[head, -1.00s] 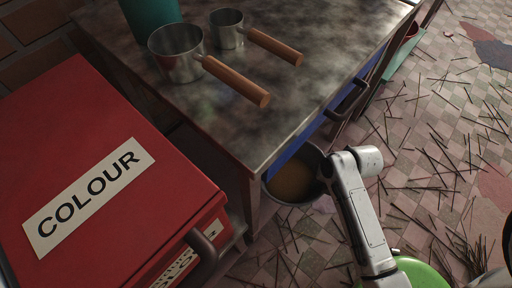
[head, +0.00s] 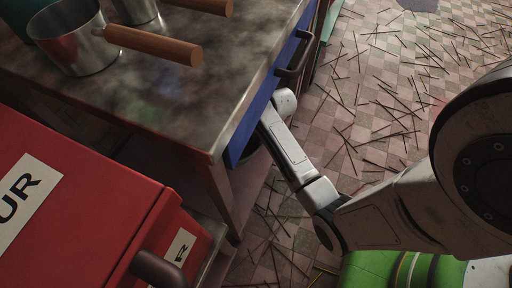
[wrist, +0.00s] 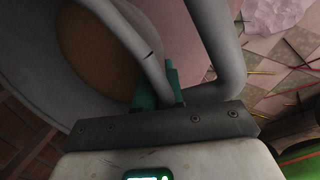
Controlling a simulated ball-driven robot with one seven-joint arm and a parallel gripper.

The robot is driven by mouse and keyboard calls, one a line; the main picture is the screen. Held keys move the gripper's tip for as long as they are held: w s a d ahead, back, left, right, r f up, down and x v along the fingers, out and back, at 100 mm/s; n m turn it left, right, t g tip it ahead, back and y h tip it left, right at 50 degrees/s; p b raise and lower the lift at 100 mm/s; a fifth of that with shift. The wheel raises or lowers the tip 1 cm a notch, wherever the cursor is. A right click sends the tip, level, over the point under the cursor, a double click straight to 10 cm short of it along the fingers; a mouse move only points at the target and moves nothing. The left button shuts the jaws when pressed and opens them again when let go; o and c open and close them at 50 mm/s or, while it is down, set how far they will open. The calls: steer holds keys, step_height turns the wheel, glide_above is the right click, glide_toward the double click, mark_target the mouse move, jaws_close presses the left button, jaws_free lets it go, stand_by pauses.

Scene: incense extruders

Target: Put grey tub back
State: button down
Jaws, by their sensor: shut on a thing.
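In the wrist view the grey tub (wrist: 38,65) fills the left and top, with brown stuff (wrist: 95,48) inside it. My gripper (wrist: 160,90) has teal fingers shut on the tub's grey rim. A rounded grey bar curves down close to the right of the fingers; I cannot tell whether it is the tub's handle. In the head view my arm reaches down beside the table's blue front, and the table and arm hide my fingers and nearly all of the tub.
The worn table (head: 185,85) carries metal pans with wooden handles (head: 155,45). Its blue drawer front (head: 262,100) has a dark handle (head: 296,58). A red box (head: 85,205) stands at left. Sticks litter the tiled floor (head: 375,105). A green object (head: 390,270) is at the bottom.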

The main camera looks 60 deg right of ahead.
steer(key=shift+w+d+f+b, duration=0.25)
steer(key=shift+w+f+b, duration=0.1)
steer(key=shift+f, duration=0.15)
steer(key=shift+f+b, duration=0.7)
steer(key=shift+f, duration=0.8)
steer(key=shift+f, duration=0.1)
steer(key=c, duration=1.3)
jaws_free()
steer(key=shift+o, duration=0.2)
steer(key=p+v, duration=0.5)
steer(key=v, duration=0.7)
steer(key=shift+p, duration=0.4)
